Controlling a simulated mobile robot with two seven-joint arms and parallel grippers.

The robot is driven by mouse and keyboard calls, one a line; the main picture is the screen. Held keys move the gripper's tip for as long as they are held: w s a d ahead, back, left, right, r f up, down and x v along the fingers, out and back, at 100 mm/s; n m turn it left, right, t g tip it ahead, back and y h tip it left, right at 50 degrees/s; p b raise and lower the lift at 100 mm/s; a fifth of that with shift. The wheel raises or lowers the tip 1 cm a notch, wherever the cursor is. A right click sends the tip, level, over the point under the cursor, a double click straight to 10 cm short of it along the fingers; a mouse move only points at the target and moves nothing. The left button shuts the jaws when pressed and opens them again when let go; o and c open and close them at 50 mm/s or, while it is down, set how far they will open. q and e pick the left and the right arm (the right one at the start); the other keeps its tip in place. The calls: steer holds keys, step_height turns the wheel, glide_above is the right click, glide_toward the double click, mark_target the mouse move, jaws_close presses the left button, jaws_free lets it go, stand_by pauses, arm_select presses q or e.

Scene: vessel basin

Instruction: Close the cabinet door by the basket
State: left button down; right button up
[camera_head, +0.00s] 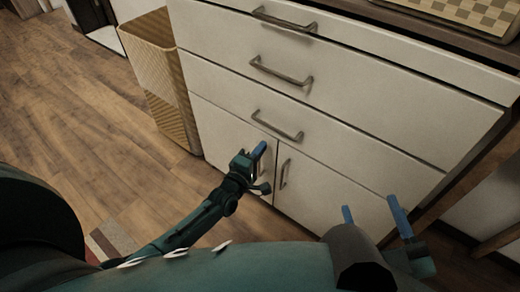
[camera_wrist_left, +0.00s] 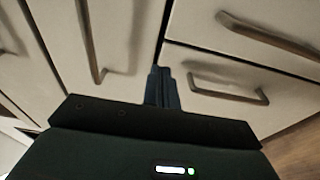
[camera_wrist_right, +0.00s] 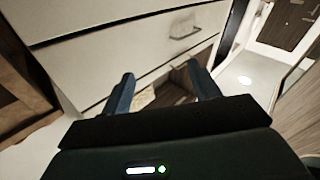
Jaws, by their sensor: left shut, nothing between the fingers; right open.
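The white cabinet's lower left door (camera_head: 222,128) is beside the tall wicker basket (camera_head: 160,85). In the head view it looks about flush with the cabinet front; I cannot tell whether a small gap stands open. My left gripper (camera_head: 262,147) is shut and empty in front of this door's upper right part, partly covering its handle. I cannot tell whether it touches. In the left wrist view its fingertips (camera_wrist_left: 162,72) are together before pale panels with several handles. My right gripper (camera_head: 372,208) is open and empty, in front of the cabinet's lower right. It also shows in the right wrist view (camera_wrist_right: 160,78).
The lower right door has a short upright handle (camera_head: 285,173). Wide drawers with bar handles (camera_head: 280,72) lie above the doors. A woven tray (camera_head: 465,12) is on the countertop. Wooden floor (camera_head: 70,130) is clear to the left.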

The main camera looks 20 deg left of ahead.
steer(key=shift+r, duration=0.1)
arm_select(q)
steer(key=p+v, duration=0.3)
steer(key=v, duration=1)
arm_select(e)
steer(key=shift+w+d+f+m+g+h, duration=0.1)
steer(key=shift+d+m+g+h, duration=0.3)
steer(key=shift+g+h, duration=0.15)
steer(key=shift+w+d+f+m+g+h, duration=0.1)
steer(key=shift+d+m+g+h, duration=0.2)
steer(key=shift+m+g+h, duration=0.2)
arm_select(q)
steer(key=shift+s, duration=0.15)
arm_select(e)
steer(key=shift+s, duration=0.1)
